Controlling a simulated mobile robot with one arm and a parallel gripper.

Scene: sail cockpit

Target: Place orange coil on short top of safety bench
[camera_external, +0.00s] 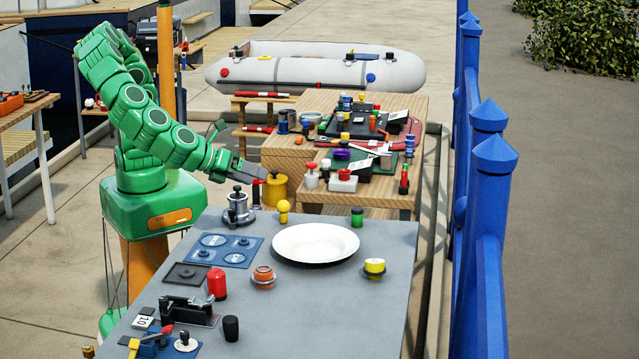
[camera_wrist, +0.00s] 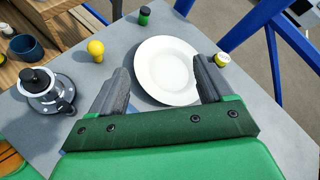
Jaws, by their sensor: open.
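The orange coil (camera_external: 264,277) looks like a small squat orange-and-brown roll on the near grey table, in front of the white plate. I cannot make out the coil in the wrist view. A stepped wooden bench (camera_external: 278,153) stands beyond the grey table, with a higher and a lower top, both crowded; I cannot tell for certain that it is the safety bench. My gripper (camera_external: 255,176) is above the far left edge of the grey table, apart from the coil. In the wrist view my gripper (camera_wrist: 162,88) has its fingers spread, with nothing held between them.
The grey table (camera_external: 335,325) holds a white plate (camera_external: 315,243), a metal pot (camera_external: 238,210), a yellow knob (camera_external: 284,210), a red cylinder (camera_external: 217,283) and a yellow-topped jar (camera_external: 374,267). Its right front is clear. A blue fence (camera_external: 490,230) runs along the right.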

